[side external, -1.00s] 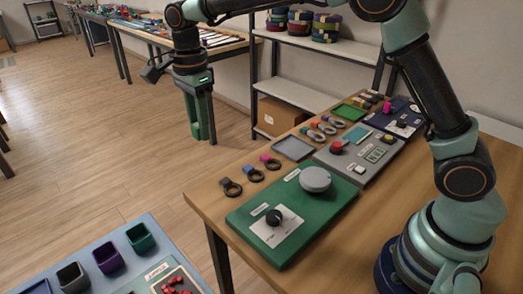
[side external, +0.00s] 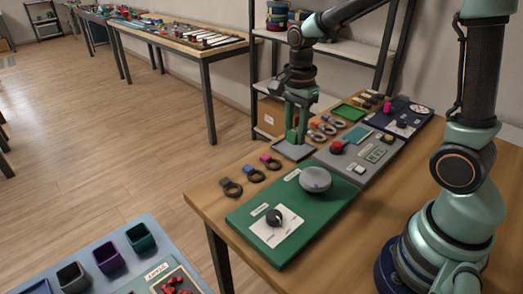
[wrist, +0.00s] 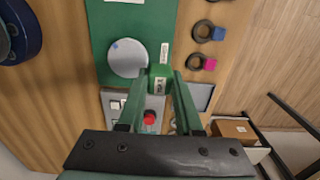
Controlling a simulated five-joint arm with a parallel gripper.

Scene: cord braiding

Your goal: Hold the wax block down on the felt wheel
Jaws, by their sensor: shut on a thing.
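The felt wheel (side external: 315,179) is a grey disc with a small blue mark, lying flat on the green board (side external: 265,251). It also shows in the wrist view (wrist: 128,58). My gripper (side external: 294,141) points down near the grey tray, beyond the wheel and to its left in the side view. In the wrist view my gripper (wrist: 160,75) is shut on a small green labelled block, the wax block (wrist: 161,82). The block appears beside the wheel's edge there, but its height above the board is unclear. The side view does not show the block clearly.
A black knob (side external: 274,217) stands on the green board. Dark rings (side external: 232,188) with coloured tags lie along the table's left edge. A grey panel with a red button (side external: 337,147) sits behind. A shelf rack (side external: 258,100) stands behind the table.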

